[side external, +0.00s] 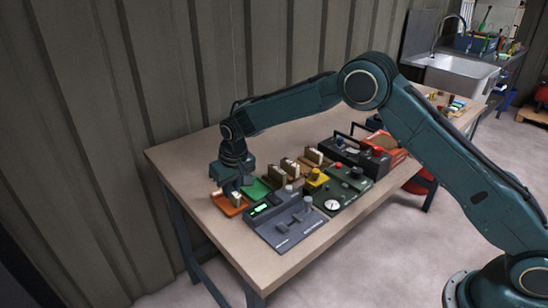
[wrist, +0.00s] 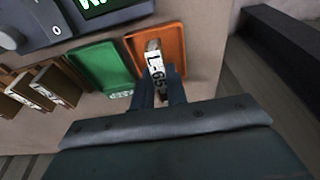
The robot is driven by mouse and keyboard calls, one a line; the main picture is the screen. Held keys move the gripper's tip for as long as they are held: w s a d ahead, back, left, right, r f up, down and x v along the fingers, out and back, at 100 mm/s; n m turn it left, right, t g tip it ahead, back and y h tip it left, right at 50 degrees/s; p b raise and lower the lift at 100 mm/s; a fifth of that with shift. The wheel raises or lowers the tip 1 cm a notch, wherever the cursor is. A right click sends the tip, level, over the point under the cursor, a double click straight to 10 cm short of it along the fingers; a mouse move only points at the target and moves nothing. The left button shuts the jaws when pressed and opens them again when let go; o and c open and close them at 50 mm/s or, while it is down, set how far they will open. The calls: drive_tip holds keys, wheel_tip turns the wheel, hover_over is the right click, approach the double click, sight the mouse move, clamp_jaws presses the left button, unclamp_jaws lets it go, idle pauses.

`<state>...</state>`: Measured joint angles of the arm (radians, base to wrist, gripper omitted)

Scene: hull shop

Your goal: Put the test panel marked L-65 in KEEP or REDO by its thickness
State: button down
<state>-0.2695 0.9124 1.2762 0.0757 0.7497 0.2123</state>
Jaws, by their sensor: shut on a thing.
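The test panel (wrist: 154,62) shows a white label reading L-65 in the wrist view. My gripper (wrist: 160,88) is shut on it, with a finger on each side. In the wrist view the panel overlaps the orange tray (wrist: 174,42); I cannot tell whether it touches the tray floor. In the side view my gripper (side external: 231,188) is low at the orange tray (side external: 236,211). The green tray (wrist: 97,62) lies beside it, and shows in the side view (side external: 262,184).
A grey instrument with a lit green display (side external: 262,208) stands in front of the trays. Several labelled panels in brown holders (wrist: 42,86) stand beyond the green tray. More instruments and a red case (side external: 388,148) fill the bench's right side. The bench's left end (side external: 172,157) is clear.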

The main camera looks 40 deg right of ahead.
drive_tip(key=shift+f, duration=0.5)
idle(1.0)
drive_tip(key=c, duration=1.3)
unclamp_jaws()
drive_tip(key=v, duration=1.4)
